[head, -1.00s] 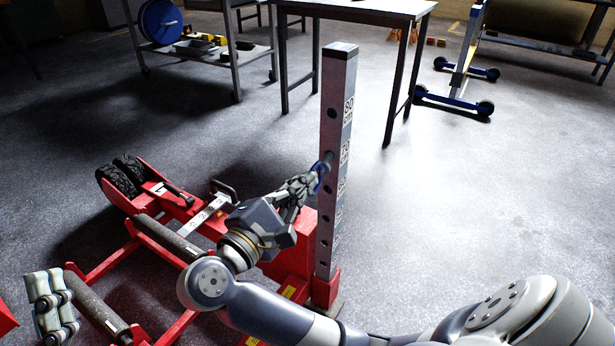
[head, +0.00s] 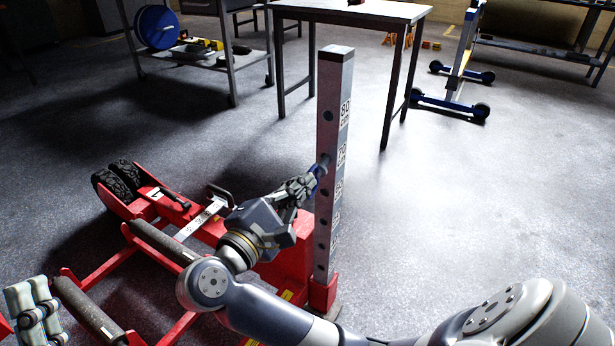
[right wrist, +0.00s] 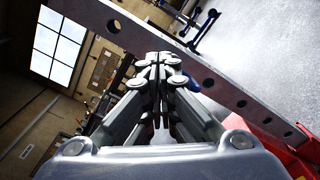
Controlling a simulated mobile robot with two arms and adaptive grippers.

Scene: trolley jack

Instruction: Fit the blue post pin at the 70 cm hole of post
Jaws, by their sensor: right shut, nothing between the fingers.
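The upright grey post (head: 333,85) stands on the red trolley jack (head: 270,262), with a column of holes and cm labels. The blue post pin (head: 318,171) is at the hole beside the 70 label, its grey end at the post's left face; how deep it sits I cannot tell. My right gripper (head: 306,182) is shut and empty, its tips close against the pin's blue part. In the right wrist view its fingers (right wrist: 160,65) are together, with a bit of the blue pin (right wrist: 194,84) behind them. My left gripper (head: 32,305) shows partly at lower left.
A table (head: 350,10) stands behind the post, and a shelf trolley (head: 205,58) with a blue reel is at the back left. A blue wheeled frame (head: 450,105) is at the back right. The floor right of the post is clear.

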